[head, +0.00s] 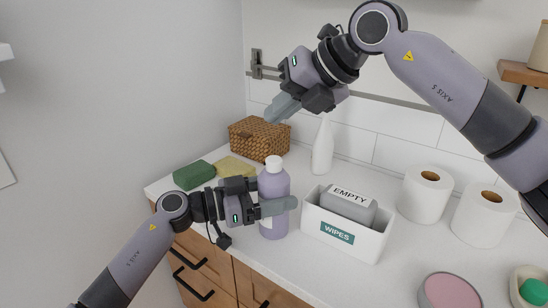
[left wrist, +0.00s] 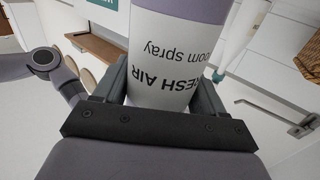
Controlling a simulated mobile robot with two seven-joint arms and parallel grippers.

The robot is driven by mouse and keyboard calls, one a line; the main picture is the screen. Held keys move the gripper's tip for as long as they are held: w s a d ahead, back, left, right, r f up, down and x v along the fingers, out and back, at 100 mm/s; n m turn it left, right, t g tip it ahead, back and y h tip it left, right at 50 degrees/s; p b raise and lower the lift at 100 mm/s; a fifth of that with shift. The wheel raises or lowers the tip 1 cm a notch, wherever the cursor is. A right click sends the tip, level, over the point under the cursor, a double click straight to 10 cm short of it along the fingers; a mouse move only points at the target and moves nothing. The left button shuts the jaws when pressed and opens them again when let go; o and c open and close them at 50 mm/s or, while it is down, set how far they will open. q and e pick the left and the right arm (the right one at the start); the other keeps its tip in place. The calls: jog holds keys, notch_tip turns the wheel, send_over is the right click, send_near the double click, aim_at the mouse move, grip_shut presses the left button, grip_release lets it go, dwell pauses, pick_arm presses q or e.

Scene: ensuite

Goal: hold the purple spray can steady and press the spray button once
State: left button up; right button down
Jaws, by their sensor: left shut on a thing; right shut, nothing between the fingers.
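The purple spray can (head: 274,184) stands upright near the counter's front edge, with a white button top (head: 274,162). My left gripper (head: 278,207) is shut around the can's middle from the left. In the left wrist view the can (left wrist: 180,50) sits between the two fingers, its white label reading upside down. My right gripper (head: 282,108) is shut and empty, pointing down and left, above and slightly right of the can's top and apart from it. Part of the can's body is hidden behind the left fingers.
A white wipes box (head: 345,236) with a grey "EMPTY" pack stands right of the can. A wicker basket (head: 259,138), a white bottle (head: 322,147) and green (head: 194,175) and yellow (head: 236,170) cloths or sponges are behind. Toilet rolls (head: 425,194) stand at right.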

dwell(0.3)
pick_arm(q)
jog(key=o, duration=1.3)
jog(key=shift+a, duration=0.1)
